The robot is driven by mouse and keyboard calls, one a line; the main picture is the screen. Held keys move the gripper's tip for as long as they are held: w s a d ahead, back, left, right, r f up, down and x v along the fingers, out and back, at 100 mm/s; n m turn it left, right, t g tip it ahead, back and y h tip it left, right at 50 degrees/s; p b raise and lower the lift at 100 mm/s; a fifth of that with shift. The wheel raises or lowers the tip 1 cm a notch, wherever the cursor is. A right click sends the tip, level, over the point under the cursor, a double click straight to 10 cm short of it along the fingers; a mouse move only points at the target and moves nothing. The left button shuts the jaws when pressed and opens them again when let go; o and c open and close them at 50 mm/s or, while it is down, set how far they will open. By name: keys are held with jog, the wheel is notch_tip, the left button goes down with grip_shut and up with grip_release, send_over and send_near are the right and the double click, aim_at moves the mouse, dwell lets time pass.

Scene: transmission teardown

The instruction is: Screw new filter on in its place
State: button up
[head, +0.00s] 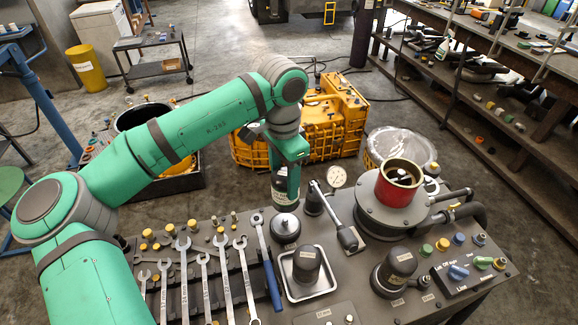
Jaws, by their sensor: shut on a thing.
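My gripper (287,172) reaches down over the bench top from the end of my green arm. It is shut on a dark cylinder with a pale label, which looks like the new filter (284,196). My fingers and wrist hide part of it. Right below it is a round grey mount (286,227) on the bench. I cannot tell whether the filter touches this mount. Another dark cylindrical filter (306,262) stands upright in a shallow metal tray (309,292).
Several wrenches (224,278) lie at the bench's left. A red cylinder (398,185) in a grey housing and a dark canister (393,268) stand to the right.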

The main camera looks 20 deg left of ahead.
jog(key=shift+f, duration=4.3)
jog(key=shift+s+a+f, duration=0.1)
jog(key=shift+f, duration=0.4)
jog(key=o, duration=1.9)
jog(key=shift+c, duration=0.2)
jog(key=shift+r, duration=3.5)
